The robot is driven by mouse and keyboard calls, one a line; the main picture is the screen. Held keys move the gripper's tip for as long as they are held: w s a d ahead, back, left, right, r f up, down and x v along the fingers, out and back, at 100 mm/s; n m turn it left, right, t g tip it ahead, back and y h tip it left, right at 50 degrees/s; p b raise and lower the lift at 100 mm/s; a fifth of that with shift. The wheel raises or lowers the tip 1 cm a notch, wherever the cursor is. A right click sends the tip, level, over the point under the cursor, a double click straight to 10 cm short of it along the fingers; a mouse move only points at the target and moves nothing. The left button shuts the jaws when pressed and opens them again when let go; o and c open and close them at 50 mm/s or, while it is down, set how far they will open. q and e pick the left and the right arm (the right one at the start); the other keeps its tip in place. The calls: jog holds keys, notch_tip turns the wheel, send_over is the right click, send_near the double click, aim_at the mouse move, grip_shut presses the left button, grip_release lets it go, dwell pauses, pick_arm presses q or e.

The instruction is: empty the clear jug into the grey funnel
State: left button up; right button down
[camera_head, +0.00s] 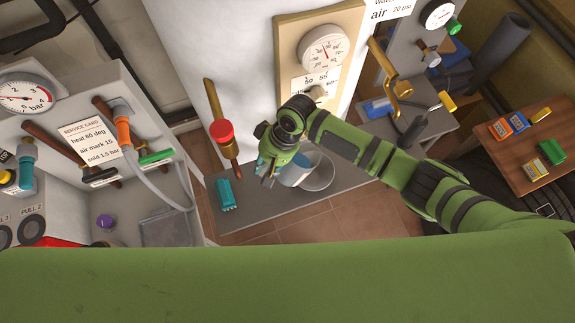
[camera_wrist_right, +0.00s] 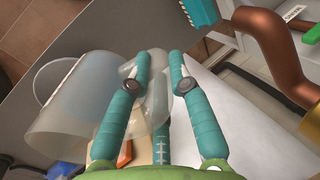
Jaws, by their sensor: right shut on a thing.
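My right gripper (camera_head: 270,165) is in front of the white boiler, over the grey ledge. The jug (camera_head: 318,172) also shows in the head view, just right of the gripper, with a pale blue tint inside. Its lower part is partly hidden by the gripper, and I cannot tell how far it is tilted. I cannot make out the grey funnel for certain in either view. My left gripper is not in view.
A gauge panel (camera_head: 288,60) is on the boiler above. A wooden table (camera_head: 525,185) with small boxes stands at right.

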jog(key=shift+r, duration=0.1)
jog(key=shift+w+d+r+g+y, duration=0.1)
jog(key=shift+r+g+y, duration=0.05)
jog(key=shift+r+y, duration=0.4)
jog(key=shift+d+r+g+y, duration=0.15)
jog(key=shift+r+y, duration=0.2)
jog(key=shift+y, duration=0.3)
jog(key=shift+d+f+y+b, duration=0.1)
jog(key=shift+d+y+b, duration=0.1)
jog(key=shift+y+b, duration=0.3)
jog(key=shift+w+d+r+g+y+b, duration=0.1)
jog(key=shift+d+r+g+y+b, duration=0.15)
jog(key=shift+b, duration=0.3)
jog(key=shift+y, duration=0.25)
jog(key=shift+r, duration=0.1)
